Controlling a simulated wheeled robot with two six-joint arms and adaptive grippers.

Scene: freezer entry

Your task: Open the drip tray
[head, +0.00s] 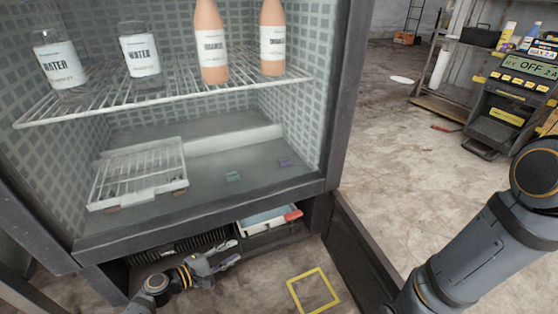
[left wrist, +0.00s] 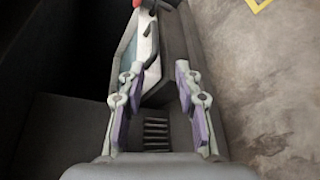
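The drip tray (head: 268,221) is a white tray with a light blue inside and a red piece at its right end. It sits low in the base of the freezer cabinet, under the front edge, with part of its inside showing. My left gripper (head: 235,251) is open and empty, in front of the base, just below and left of the tray. In the left wrist view, the tray (left wrist: 146,50) lies beyond the tips of the open fingers (left wrist: 163,75), towards the left one. I cannot tell whether they touch. My right gripper is outside the views.
A dark vent grille (head: 190,245) is left of the tray. A dark open door panel (head: 360,258) stands to the right. Above are a wire shelf (head: 180,90) with bottles and jars and a lower rack (head: 138,175). A yellow floor square (head: 313,291) lies in front.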

